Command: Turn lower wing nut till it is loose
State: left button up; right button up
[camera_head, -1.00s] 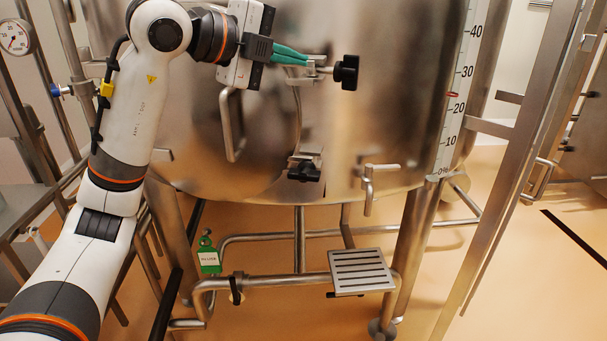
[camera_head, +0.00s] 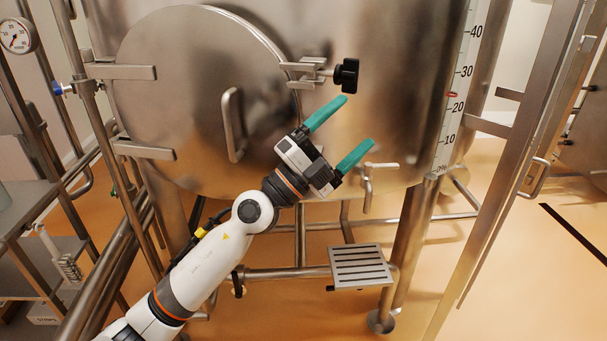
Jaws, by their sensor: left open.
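My left gripper (camera_head: 352,124) is open, with its green fingers spread and pointing up and right in front of the hopper. Nothing is between the fingers. The lower wing nut is hidden behind the gripper's body at the lower right edge of the round hatch door (camera_head: 190,90). The upper black wing nut (camera_head: 346,74) is in view on its metal clamp (camera_head: 305,70), above the upper fingertip and apart from it. My right gripper is not in view.
The hatch door has a bent handle (camera_head: 234,125) left of the gripper. A small valve with a lever (camera_head: 368,180) sticks out just below the lower finger. A slotted step (camera_head: 360,266) is lower down. A steel frame post (camera_head: 525,150) stands at the right.

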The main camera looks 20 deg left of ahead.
pick_arm(q)
jog(key=a+f+n+t+y+p, duration=0.1)
jog(key=a+f+y+p, duration=0.25)
jog(key=f+y, duration=0.5)
jog(key=a+f+n+t+y+p, duration=0.2)
jog(key=a+f+y+p, duration=0.15)
jog(key=f+y, duration=0.55)
jog(key=s+f+m+y+p, duration=0.25)
jog(key=s+m+p, duration=0.2)
jog(key=m, duration=0.75)
jog(key=p+x, duration=0.1)
jog(key=x, duration=0.2)
jog(key=p+x, duration=0.1)
jog(key=x, duration=0.3)
jog(key=p+x, duration=0.2)
jog(key=x, duration=0.2)
jog(key=shift+a+r, duration=0.4)
jog(key=shift+c, duration=0.4)
jog(key=c, duration=0.9)
